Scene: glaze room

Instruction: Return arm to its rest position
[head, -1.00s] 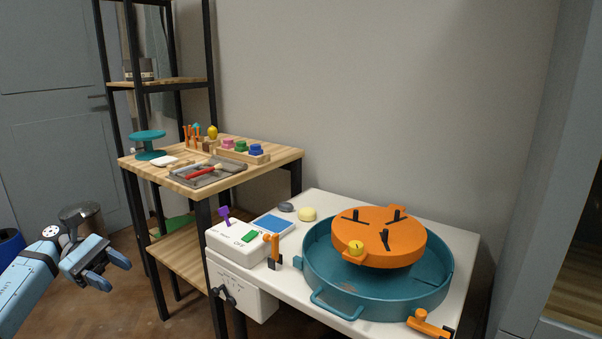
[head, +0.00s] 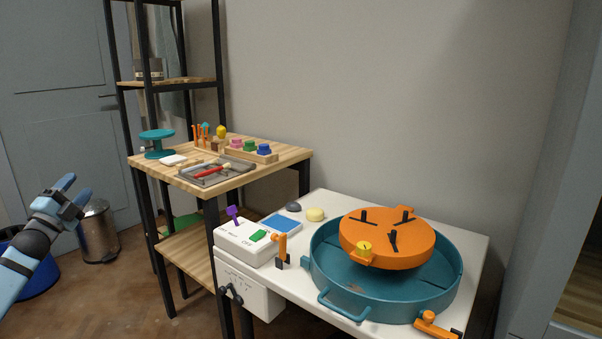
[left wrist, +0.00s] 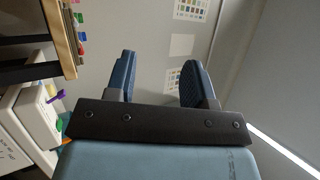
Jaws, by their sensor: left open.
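My left gripper (head: 69,189) is at the left of the head view, on my light-blue left arm. It is raised with its fingers pointing up and to the right, in front of the grey door. The left wrist view also shows the gripper (left wrist: 158,78), its two blue fingers apart and nothing between them. It is clear of the wooden table and the wheel. My right gripper is not in view.
A white table (head: 476,262) holds a teal basin (head: 345,300) with an orange disc (head: 385,250). A wooden table (head: 295,155) bears tools and coloured knobs. A metal bin (head: 97,232) and a blue bucket (head: 42,285) stand behind my left arm.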

